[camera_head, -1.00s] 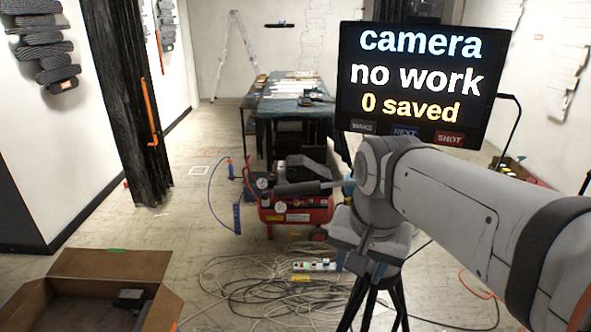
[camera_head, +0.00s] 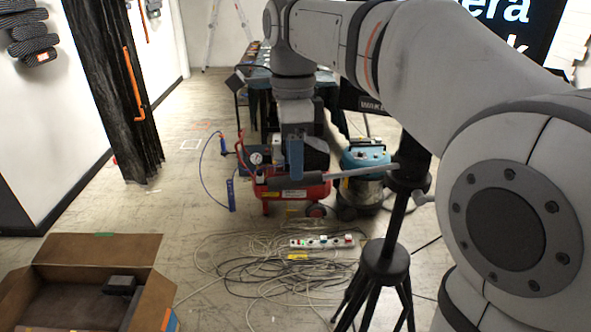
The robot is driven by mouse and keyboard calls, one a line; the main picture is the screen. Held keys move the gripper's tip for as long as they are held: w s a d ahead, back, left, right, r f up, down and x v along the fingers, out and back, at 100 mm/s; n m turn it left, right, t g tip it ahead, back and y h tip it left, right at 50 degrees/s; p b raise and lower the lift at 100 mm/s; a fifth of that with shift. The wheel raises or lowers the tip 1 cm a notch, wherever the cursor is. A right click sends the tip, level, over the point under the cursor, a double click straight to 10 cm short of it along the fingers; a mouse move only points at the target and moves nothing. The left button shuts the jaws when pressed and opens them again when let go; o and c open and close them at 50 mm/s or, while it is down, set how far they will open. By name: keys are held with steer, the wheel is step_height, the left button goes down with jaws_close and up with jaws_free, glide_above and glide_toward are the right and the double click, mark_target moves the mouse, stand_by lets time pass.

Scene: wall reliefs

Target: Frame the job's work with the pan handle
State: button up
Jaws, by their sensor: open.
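The pan handle (camera_head: 345,174) is a grey bar with a darker grip at its left end. It runs left from the head of a black tripod (camera_head: 385,262). My gripper (camera_head: 296,178) points down over the grip end, with its jaws open. Its fingertips overlap the grip in the picture; I cannot tell whether they touch or straddle it. The dark camera screen (camera_head: 530,28) is mostly hidden behind my arm. Only parts of its large white words show, ending in "era" and "k".
A red compressor (camera_head: 290,192) and a blue-topped vacuum (camera_head: 365,160) stand behind the handle. Cables and a white power strip (camera_head: 322,242) lie on the floor. An open cardboard box (camera_head: 95,248) is at the lower left. A dark curtain (camera_head: 112,90) hangs at the left.

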steer(key=shift+s+f, duration=0.2)
steer(key=shift+f, duration=1.45)
steer(key=shift+c, duration=0.3)
jaws_close()
